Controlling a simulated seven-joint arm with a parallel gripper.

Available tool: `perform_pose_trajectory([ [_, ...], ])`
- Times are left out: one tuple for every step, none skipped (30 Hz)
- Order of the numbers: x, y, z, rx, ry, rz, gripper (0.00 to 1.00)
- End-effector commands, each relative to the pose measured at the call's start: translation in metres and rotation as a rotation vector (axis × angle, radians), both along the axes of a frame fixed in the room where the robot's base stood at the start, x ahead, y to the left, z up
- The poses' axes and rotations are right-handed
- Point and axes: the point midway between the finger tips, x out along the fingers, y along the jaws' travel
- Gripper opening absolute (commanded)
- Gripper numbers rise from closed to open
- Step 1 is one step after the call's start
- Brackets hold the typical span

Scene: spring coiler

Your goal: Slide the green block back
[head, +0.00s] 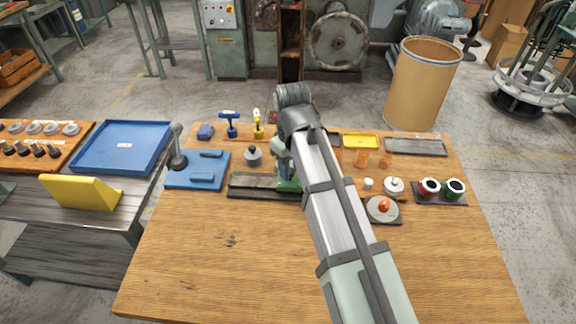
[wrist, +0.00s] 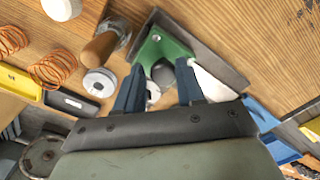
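The green block (head: 289,184) sits at the visible right part of a dark rail (head: 255,187) on the wooden table; my arm hides part of it in the head view. In the wrist view the green block (wrist: 171,42) lies just beyond my fingertips, on the dark rail (wrist: 215,53). A grey rounded post (wrist: 162,74) shows between the fingers. My gripper (wrist: 159,66) is open, its two blue fingers apart, with gaps beside the post. I cannot tell whether either finger touches the block. In the head view my gripper (head: 283,165) is over the rail, mostly hidden by my arm.
A grey knobbed weight (head: 253,156) stands behind the rail, and a blue plate (head: 173,183) lies to its left. The table's front is clear.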

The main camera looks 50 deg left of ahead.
Motion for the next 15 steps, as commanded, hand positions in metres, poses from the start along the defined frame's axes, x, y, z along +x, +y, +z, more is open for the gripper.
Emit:
perform_pose_trajectory([
  [0.0015, -0.0018, -0.0001, -0.003, -0.003, -0.003, 0.39],
  [0.0014, -0.0017, -0.0001, -0.003, -0.003, -0.003, 0.42],
  [0.0011, -0.0016, -0.0001, -0.002, -0.002, -0.002, 0.45],
  [0.0009, -0.0014, -0.0001, -0.002, -0.002, -0.002, 0.48],
  [0.0007, -0.0012, -0.0001, -0.002, -0.002, -0.002, 0.51],
  [0.0006, -0.001, -0.0001, -0.001, -0.001, -0.001, 0.55],
  [0.0004, -0.0009, -0.0001, -0.001, -0.001, -0.001, 0.57],
  [0.0003, -0.0007, -0.0002, -0.001, -0.001, -0.001, 0.57],
  [0.0002, -0.0006, -0.0002, -0.001, 0.0, -0.001, 0.57],
  [0.0001, -0.0005, -0.0002, -0.001, 0.0, -0.001, 0.57],
  [0.0, -0.0004, -0.0002, 0.0, 0.0, -0.001, 0.57],
  [-0.0001, -0.0003, -0.0002, 0.0, 0.0, -0.001, 0.57],
  [-0.0002, -0.0002, 0.0, 0.0, 0.0, 0.0, 0.57],
  [-0.0002, -0.0001, 0.0002, 0.0, 0.0, 0.0, 0.57],
  [-0.0002, 0.0, 0.0011, 0.0, 0.001, 0.0, 0.57],
])
